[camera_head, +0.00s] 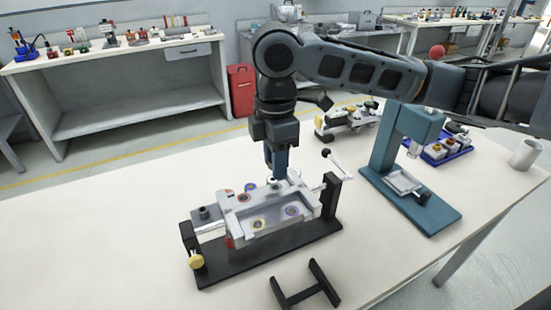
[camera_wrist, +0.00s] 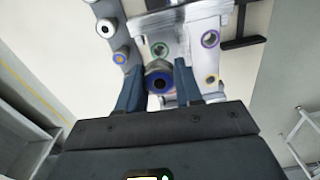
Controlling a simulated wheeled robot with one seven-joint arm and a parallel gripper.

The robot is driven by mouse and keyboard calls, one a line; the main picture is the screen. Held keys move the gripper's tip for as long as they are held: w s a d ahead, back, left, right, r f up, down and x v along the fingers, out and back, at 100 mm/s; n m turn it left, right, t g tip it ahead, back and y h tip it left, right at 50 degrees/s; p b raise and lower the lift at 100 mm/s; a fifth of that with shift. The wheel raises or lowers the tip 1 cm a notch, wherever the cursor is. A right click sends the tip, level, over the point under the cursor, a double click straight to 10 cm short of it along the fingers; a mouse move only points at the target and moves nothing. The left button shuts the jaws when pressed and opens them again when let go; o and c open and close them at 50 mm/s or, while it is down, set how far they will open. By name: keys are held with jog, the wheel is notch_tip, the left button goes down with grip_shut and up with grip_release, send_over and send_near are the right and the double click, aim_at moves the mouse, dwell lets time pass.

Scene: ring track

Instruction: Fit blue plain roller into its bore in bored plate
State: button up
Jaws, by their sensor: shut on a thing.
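The bored plate (camera_head: 274,221) is a light grey block held in a black fixture on the bench. Its top has several bores with coloured rings, among them a yellow one and a purple one. My gripper (camera_head: 277,177) points down over the plate's back edge. In the wrist view, my gripper (camera_wrist: 158,76) is shut on the blue plain roller (camera_wrist: 153,89), which shows a blue ring around a dark centre. A green-ringed bore (camera_wrist: 160,49) lies just beyond the roller. The roller's lower end is hidden, so I cannot tell whether it touches the plate.
The fixture has a lever with a black knob (camera_head: 326,153) and a yellow knob (camera_head: 197,262). A teal press (camera_head: 412,190) stands to the right, with a blue tray (camera_head: 462,154) behind it. A black bracket (camera_head: 305,288) lies in front. The bench's left side is clear.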

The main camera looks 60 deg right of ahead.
jog(key=shift+f+b, duration=0.65)
jog(key=shift+f, duration=0.25)
jog(key=shift+f, duration=0.65)
dwell(1.6)
jog(key=shift+r, duration=0.25)
jog(key=shift+r, duration=0.15)
jog(key=shift+f, duration=0.4)
dwell(1.8)
jog(key=shift+r+p, duration=0.4)
jog(key=shift+d+f, duration=0.1)
dwell(1.8)
